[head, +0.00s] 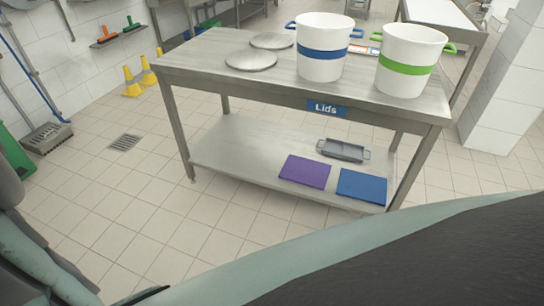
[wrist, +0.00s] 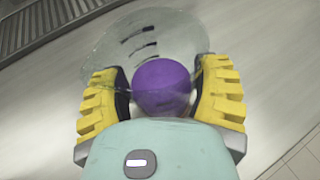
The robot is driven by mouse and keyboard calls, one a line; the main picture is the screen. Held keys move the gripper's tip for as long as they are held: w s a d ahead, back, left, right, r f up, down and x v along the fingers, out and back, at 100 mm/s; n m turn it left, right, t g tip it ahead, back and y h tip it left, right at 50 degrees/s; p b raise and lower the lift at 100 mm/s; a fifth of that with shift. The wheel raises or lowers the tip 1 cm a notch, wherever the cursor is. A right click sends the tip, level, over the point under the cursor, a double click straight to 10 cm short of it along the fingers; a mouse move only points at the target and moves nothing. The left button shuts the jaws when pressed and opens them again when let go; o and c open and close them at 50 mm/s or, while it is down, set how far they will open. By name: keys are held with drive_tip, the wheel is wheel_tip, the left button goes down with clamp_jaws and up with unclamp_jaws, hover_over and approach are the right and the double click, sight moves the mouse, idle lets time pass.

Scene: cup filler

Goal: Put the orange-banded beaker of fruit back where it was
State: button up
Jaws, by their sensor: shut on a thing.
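In the wrist view my gripper (wrist: 161,80) has its two yellow ribbed fingers closed on either side of a clear beaker (wrist: 120,50). Dark marks show on the beaker's wall. A round purple fruit (wrist: 162,88) shows inside it, between the fingers. No orange band is visible, and the lower part of the beaker is hidden by my gripper. Behind it is a grey metal surface (wrist: 45,110). I cannot tell whether the beaker touches that surface. The head view shows neither the beaker nor my gripper.
In the head view a steel table (head: 200,62) labelled "Lids" holds a blue-banded bucket (head: 322,65), a green-banded bucket (head: 405,70) and two round lids. Its lower shelf holds a grey tray (head: 343,150) and two boards. A dark grating (wrist: 40,20) edges the wrist view.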

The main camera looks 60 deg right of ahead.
drive_tip(key=o, duration=1.3)
drive_tip(key=shift+w+f, duration=0.1)
drive_tip(key=shift+o, duration=0.2)
drive_tip(key=shift+r, duration=0.25)
drive_tip(key=b+v, duration=0.1)
drive_tip(key=v, duration=0.8)
drive_tip(key=shift+d+f, duration=0.1)
drive_tip(key=shift+d, duration=0.25)
drive_tip(key=shift+d+r+b, duration=0.2)
drive_tip(key=shift+d+b, duration=0.35)
drive_tip(key=shift+d, duration=0.1)
drive_tip(key=shift+s+d+r+b, duration=0.3)
drive_tip(key=shift+d, duration=0.1)
